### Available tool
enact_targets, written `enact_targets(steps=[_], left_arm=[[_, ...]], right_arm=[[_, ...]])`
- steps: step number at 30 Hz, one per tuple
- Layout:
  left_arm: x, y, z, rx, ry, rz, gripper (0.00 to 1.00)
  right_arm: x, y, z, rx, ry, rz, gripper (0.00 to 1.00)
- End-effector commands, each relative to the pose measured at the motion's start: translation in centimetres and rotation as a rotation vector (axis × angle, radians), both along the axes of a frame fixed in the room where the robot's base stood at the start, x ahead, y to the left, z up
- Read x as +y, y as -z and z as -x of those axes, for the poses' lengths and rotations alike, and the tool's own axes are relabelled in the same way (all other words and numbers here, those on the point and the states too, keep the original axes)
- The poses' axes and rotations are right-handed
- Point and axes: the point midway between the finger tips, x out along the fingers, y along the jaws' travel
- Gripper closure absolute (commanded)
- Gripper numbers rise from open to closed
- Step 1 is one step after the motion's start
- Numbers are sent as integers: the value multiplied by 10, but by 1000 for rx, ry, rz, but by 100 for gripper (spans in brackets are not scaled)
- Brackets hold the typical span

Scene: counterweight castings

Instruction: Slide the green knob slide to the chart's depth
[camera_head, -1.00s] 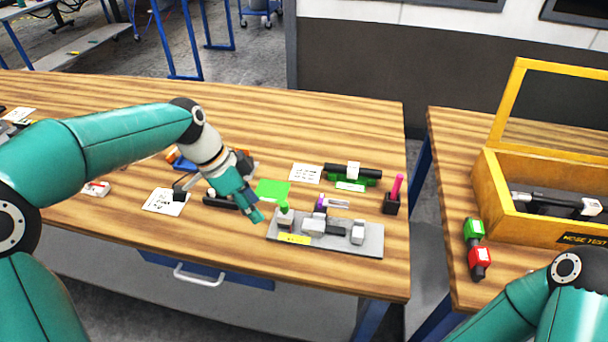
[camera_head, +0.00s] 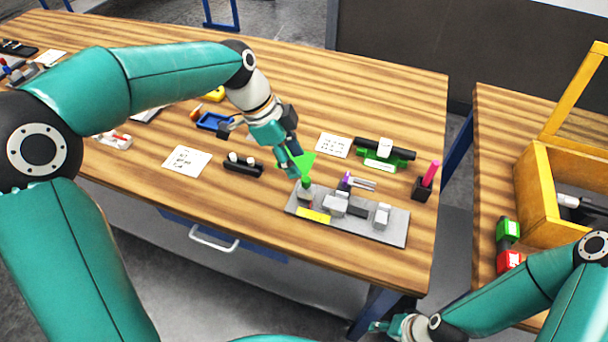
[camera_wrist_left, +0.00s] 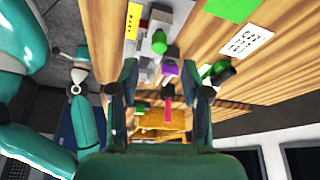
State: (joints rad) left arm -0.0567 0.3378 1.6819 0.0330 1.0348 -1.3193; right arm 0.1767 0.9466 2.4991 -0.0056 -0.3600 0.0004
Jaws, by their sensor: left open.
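The green knob (camera_head: 306,182) stands at the left end of a grey fixture plate (camera_head: 392,233) on the wooden table. My left gripper (camera_head: 296,172) is open, just above and behind the knob in the head view. In the left wrist view the green knob (camera_wrist_left: 159,44) shows beyond and between the two spread fingers (camera_wrist_left: 160,72), apparently not held. A printed white card (camera_head: 332,145) lies behind the plate and another (camera_head: 187,161) lies to the left; I cannot tell which is the chart. My right gripper (camera_head: 384,327) is low at the front, its jaws too small to read.
Grey blocks (camera_head: 335,205) and a yellow label (camera_head: 313,215) sit on the plate. A purple-ended tool (camera_head: 345,182), a green sheet (camera_head: 306,159), a black-and-green fixture (camera_head: 384,150) and a pink-handled holder (camera_head: 424,185) stand close by. A yellow box (camera_head: 548,190) is on the right table.

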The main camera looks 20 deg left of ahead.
Motion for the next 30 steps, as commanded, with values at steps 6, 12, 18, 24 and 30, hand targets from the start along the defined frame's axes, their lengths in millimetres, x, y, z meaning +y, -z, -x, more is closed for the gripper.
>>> enact_targets(steps=[6,12,18,24,30], left_arm=[[-17,40,-3,4,3,0,53],[-26,61,-5,3,1,1,53],[-28,67,-6,0,0,1,53],[-28,67,-6,0,0,0,53],[-28,67,-6,0,0,0,86]], right_arm=[[0,-6,0,0,0,0,60],[0,-9,0,0,0,0,60],[0,-9,0,0,0,0,60],[0,-9,0,0,0,0,60],[0,-9,0,0,0,0,60]])
